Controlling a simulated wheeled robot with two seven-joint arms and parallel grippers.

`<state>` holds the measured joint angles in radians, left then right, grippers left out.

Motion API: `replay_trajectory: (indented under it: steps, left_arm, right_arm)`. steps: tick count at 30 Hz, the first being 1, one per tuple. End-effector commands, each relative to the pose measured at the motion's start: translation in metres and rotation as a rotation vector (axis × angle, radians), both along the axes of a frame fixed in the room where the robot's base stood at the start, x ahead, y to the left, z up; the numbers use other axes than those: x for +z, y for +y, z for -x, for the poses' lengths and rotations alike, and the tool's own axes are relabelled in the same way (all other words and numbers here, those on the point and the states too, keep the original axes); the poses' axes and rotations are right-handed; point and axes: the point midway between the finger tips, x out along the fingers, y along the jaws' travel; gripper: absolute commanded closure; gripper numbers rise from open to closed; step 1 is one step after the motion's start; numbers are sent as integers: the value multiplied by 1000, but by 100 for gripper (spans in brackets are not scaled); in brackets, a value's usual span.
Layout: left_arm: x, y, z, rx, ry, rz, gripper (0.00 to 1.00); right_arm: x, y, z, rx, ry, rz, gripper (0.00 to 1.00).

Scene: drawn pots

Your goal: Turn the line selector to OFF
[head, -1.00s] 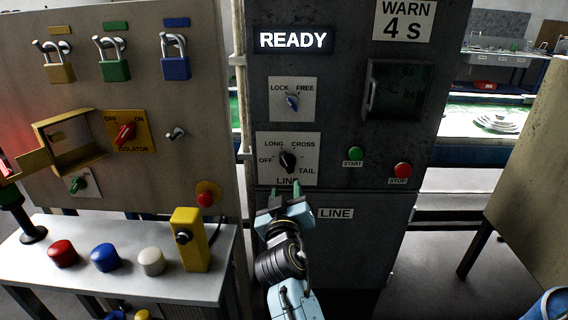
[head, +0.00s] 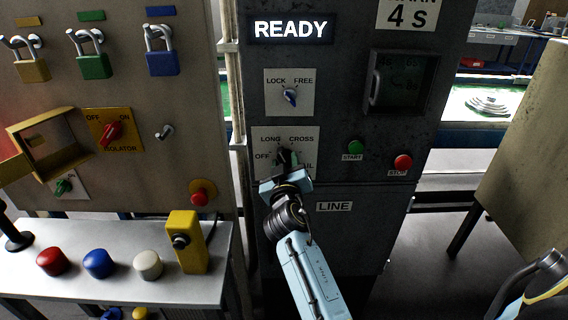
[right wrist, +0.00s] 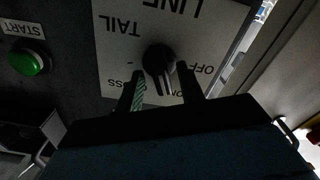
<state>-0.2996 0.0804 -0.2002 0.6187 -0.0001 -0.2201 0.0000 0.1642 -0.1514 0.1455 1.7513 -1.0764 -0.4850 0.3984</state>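The line selector is a black round knob (right wrist: 158,60) on a white plate (right wrist: 117,60) marked OFF, LONG, CROSS, TAIL and LINE. The right wrist view shows it upside down. Its pale pointer line seems to point toward LONG. My right gripper (right wrist: 160,86) is open, with one finger on each side of the knob; the finger on the OFF side looks very close to it, and contact is unclear. In the head view my right gripper (head: 287,160) covers much of the knob and the lower plate (head: 262,138). My left gripper is not in view.
Above the selector is a LOCK/FREE knob (head: 289,96) under a lit READY sign (head: 290,28). A green START button (head: 356,147) and red STOP button (head: 403,162) are to its right. A panel with padlocks (head: 94,53) and a red isolator knob (head: 112,132) stands left.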

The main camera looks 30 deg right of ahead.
Motion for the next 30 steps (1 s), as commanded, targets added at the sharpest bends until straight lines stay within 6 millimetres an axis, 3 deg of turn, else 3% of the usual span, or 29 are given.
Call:
replay_trajectory:
  steps: [1, 8, 20, 30]
  left_arm:
    - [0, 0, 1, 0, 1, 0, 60]
    - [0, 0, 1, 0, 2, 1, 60]
    - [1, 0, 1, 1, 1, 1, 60]
    - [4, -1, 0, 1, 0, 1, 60]
  right_arm:
    - [0, 0, 0, 0, 0, 0, 69]
    - [0, 0, 0, 0, 0, 0, 99]
    - [0, 1, 0, 1, 32, 51, 100]
    - [0, 1, -1, 0, 163, 266, 100]
